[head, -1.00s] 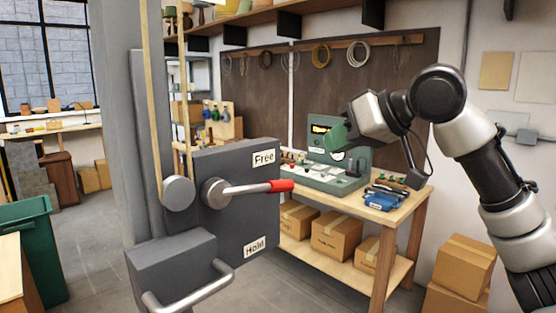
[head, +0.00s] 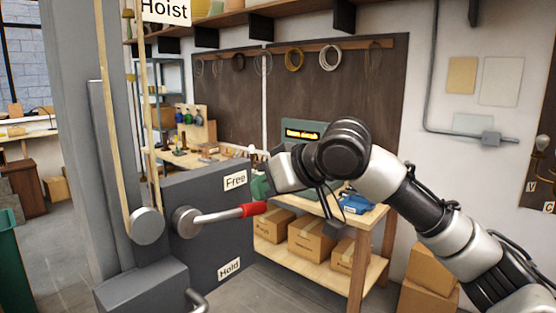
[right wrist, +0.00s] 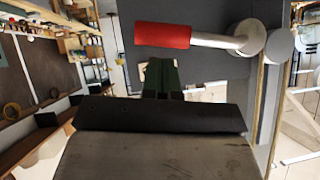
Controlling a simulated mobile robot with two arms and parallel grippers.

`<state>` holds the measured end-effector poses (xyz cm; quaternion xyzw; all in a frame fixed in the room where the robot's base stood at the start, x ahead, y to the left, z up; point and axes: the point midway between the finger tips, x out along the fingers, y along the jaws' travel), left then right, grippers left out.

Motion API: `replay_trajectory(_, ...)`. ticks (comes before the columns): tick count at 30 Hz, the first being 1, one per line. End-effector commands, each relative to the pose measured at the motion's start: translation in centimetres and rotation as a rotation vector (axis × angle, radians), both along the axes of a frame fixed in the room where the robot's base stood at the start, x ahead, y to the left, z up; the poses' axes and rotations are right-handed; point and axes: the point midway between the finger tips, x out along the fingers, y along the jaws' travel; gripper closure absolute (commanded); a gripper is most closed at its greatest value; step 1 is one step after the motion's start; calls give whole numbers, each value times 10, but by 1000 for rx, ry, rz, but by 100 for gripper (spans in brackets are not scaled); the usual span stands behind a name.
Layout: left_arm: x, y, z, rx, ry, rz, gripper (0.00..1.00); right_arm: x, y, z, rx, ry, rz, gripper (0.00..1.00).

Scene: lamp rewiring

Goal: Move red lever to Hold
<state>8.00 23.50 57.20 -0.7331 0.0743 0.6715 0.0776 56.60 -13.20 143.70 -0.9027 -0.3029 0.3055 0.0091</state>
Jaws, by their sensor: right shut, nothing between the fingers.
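The lever has a red grip (head: 253,208) and a silver shaft that runs from a round pivot (head: 186,222) on a grey box (head: 205,245). It points right and slightly up, between the "Free" label (head: 235,181) above and the "Hold" label (head: 229,268) below. My right gripper (head: 259,186), with green fingers, is just above the red grip, partly hidden by its own wrist. In the right wrist view the shut, empty fingers (right wrist: 162,78) are close to the red grip (right wrist: 162,36), with a gap visible between them. My left gripper is not in view.
A "Hoist" sign (head: 166,10) is above, and a rope (head: 108,120) runs down beside the grey post. A curved metal handle (head: 197,301) sticks out below the box. A workbench (head: 362,222) with boxes on its shelf stands behind.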

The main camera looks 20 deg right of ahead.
Motion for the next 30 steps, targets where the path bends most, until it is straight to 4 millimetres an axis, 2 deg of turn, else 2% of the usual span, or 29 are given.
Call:
replay_trajectory(6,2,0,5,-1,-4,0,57,0,3,-12,0,0,0,100)
replay_trajectory(20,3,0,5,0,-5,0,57,1,3,-14,11,7,0,100)
replay_trajectory(30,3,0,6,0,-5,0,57,2,1,-34,140,96,-2,100)
